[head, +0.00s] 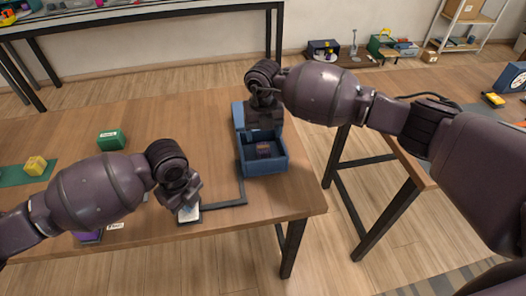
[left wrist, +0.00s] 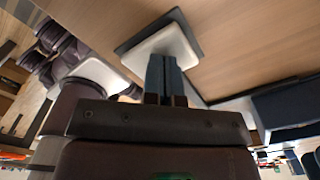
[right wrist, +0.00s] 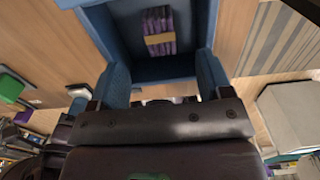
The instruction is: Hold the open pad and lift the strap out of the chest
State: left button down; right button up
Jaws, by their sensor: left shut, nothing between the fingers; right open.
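The blue chest (head: 279,166) stands on the table near its right end, with its lid open. The strap, a purple bundle with a yellow band (head: 263,150), lies inside; it also shows in the right wrist view (right wrist: 159,31). The white pad (head: 188,215) lies near the table's front edge, joined to the chest by a dark bar. My left gripper (head: 192,203) is shut and empty, its fingertips at the pad (left wrist: 165,45); whether they press on it I cannot tell. My right gripper (right wrist: 163,72) is open above the chest, its fingers apart and short of the strap.
A green box (head: 111,140) and a yellow cube (head: 35,165) on a green mat are at the left. A purple item (head: 88,237) lies by the front edge, partly under my left arm. Another table (head: 420,160) stands at the right across a gap.

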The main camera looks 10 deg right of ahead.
aim_at(263, 147)
jog(key=shift+f, duration=3.65)
jog(key=c, duration=1)
jog(key=shift+o, duration=0.2)
jog(key=shift+r, duration=0.15)
jog(key=shift+r, duration=4.6)
